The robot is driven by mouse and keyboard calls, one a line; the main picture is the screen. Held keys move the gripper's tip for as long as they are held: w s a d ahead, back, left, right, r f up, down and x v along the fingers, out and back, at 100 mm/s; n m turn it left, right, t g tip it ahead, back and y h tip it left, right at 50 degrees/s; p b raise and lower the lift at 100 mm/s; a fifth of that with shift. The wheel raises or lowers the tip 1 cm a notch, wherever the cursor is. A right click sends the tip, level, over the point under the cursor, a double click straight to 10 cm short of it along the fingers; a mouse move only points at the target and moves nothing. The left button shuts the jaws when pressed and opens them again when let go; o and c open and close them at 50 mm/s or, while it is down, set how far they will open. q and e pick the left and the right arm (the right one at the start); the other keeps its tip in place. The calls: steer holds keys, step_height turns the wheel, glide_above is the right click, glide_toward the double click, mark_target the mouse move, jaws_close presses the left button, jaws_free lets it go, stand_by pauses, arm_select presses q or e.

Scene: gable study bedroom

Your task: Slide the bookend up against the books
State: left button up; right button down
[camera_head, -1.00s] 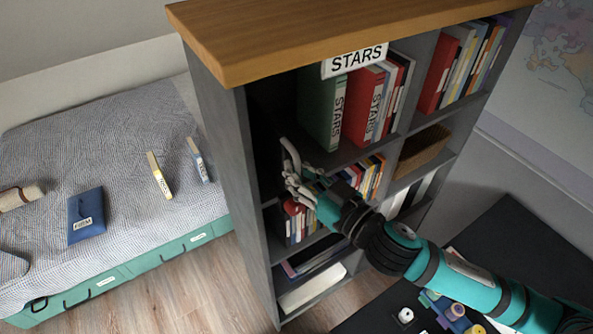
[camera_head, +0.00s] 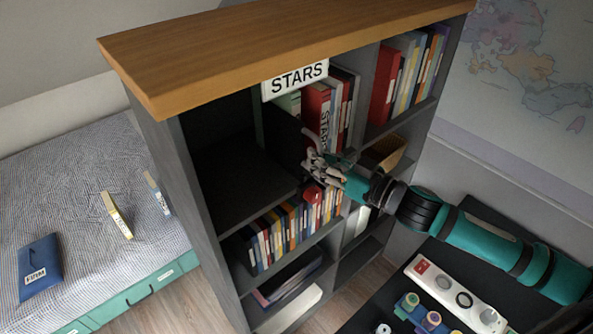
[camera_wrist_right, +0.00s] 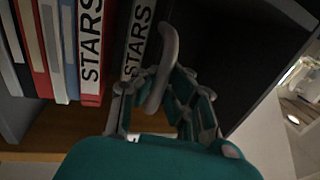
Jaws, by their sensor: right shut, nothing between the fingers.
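The bookend (camera_head: 284,140) is a dark upright panel in the top-left compartment, under the STARS sign (camera_head: 294,78). In the head view it covers most of the green book (camera_head: 289,102); whether they touch I cannot tell. The red STARS book (camera_head: 315,107) stands to the right. My right gripper (camera_head: 312,150) is shut and empty, at the front of the bookend's right edge. In the right wrist view the shut fingers (camera_wrist_right: 163,75) lie in front of the dark STARS book (camera_wrist_right: 138,45), beside the red one (camera_wrist_right: 90,50). My left gripper is out of view.
The left part of the compartment floor (camera_head: 235,185) is bare. Other books (camera_head: 290,228) fill the compartment below, and more (camera_head: 405,75) stand at top right. A dark table (camera_head: 390,290) with a control panel (camera_head: 455,293) stands at lower right. A bed (camera_head: 90,190) is at left.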

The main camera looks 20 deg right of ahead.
steer(key=shift+w+d, duration=0.25)
steer(key=shift+d, duration=0.35)
steer(key=shift+w+d, duration=0.2)
steer(key=shift+d, duration=0.5)
steer(key=c, duration=2.1)
jaws_free()
steer(key=o, duration=0.7)
steer(key=shift+s, duration=0.1)
steer(key=shift+o, duration=0.2)
steer(key=v, duration=1.2)
